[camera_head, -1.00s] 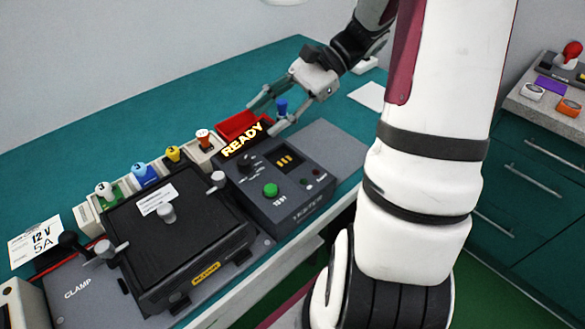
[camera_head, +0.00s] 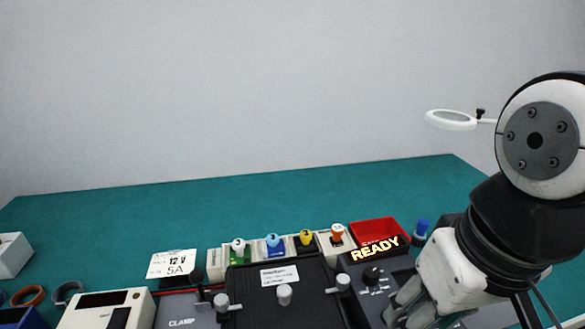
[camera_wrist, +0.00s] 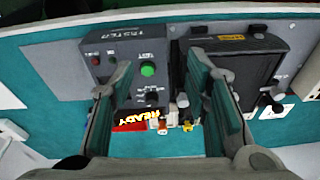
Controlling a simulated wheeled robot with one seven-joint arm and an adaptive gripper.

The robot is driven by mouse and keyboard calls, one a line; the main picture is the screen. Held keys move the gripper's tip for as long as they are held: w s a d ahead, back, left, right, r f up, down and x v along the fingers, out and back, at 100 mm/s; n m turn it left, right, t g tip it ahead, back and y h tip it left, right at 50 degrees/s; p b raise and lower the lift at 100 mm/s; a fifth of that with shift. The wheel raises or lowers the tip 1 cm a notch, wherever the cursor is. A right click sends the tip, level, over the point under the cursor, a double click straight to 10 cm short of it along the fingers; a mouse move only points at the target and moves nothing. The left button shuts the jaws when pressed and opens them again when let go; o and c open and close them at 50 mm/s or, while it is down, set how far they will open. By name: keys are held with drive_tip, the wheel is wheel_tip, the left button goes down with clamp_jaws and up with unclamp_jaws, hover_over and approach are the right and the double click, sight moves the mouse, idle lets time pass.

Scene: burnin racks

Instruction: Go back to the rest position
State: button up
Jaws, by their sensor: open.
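My gripper (camera_head: 408,303) is at the lower right of the head view, in front of the tester (camera_head: 372,268) with its lit READY display. In the wrist view its two fingers (camera_wrist: 162,75) are spread wide apart, with nothing held between them. Between and below the fingers the wrist view shows the tester (camera_wrist: 118,48) with its green button, and the black clamp fixture (camera_wrist: 235,62) to the right. The gripper is above the bench; its exact height is hard to tell.
A red bin (camera_head: 372,228) and a blue-topped peg (camera_head: 421,229) stand behind the tester. Several coloured-knob plugs (camera_head: 273,245) line up behind the clamp fixture (camera_head: 290,304). A 12 V 5A card (camera_head: 172,264) lies left. The rear of the teal bench (camera_head: 220,207) is clear.

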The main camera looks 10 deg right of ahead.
drive_tip(key=shift+s+d, duration=0.1)
drive_tip(key=shift+r, duration=0.1)
wheel_tip(320, 180, up, 8)
drive_tip(key=t+p, duration=0.2)
drive_tip(key=p, duration=0.5)
drive_tip(key=shift+r, duration=0.25)
idle(0.5)
